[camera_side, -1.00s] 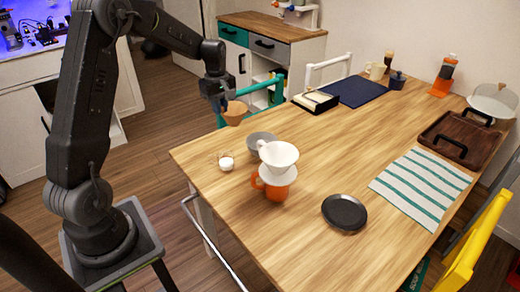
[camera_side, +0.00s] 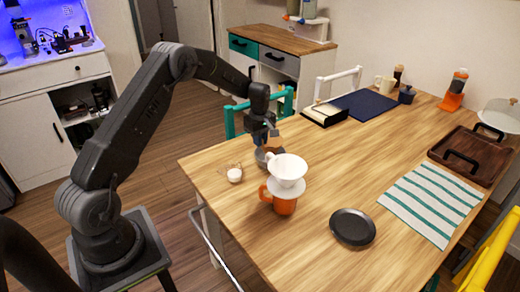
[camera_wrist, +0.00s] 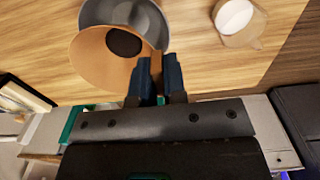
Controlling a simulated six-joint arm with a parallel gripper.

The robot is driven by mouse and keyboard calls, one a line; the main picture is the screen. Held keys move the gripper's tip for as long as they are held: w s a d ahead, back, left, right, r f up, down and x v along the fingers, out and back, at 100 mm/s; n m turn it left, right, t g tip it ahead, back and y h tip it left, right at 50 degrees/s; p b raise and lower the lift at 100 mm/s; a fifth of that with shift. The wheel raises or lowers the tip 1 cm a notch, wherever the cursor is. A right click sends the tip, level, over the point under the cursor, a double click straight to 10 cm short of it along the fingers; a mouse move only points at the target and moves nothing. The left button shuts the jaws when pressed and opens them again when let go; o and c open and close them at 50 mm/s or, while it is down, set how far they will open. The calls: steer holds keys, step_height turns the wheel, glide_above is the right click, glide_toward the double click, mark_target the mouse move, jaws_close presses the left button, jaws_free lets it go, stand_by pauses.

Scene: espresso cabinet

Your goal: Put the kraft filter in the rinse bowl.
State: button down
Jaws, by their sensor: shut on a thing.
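The kraft filter (camera_wrist: 92,62) is a tan paper cone, seen from above in the wrist view with a dark round patch inside. My gripper (camera_wrist: 157,75) is shut on its rim. In the side view my gripper (camera_side: 266,140) is low over the table's left part, with the filter (camera_side: 271,150) below it, partly hidden. The grey rinse bowl (camera_side: 259,160) is right under the filter, partly covered by it and by the white dripper. In the wrist view the bowl (camera_wrist: 150,18) shows behind the filter, overlapping it. I cannot tell whether the filter touches the bowl.
A white dripper (camera_side: 286,168) sits on an orange mug (camera_side: 284,206) close beside the bowl. A small white-filled container (camera_side: 234,175) stands left of it. A black plate (camera_side: 352,227), striped cloth (camera_side: 430,205) and brown tray (camera_side: 470,152) lie to the right. The table's middle is clear.

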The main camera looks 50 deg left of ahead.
steer(key=shift+f, duration=2)
steer(key=shift+f, duration=0.1)
steer(key=c, duration=1.2)
jaws_free()
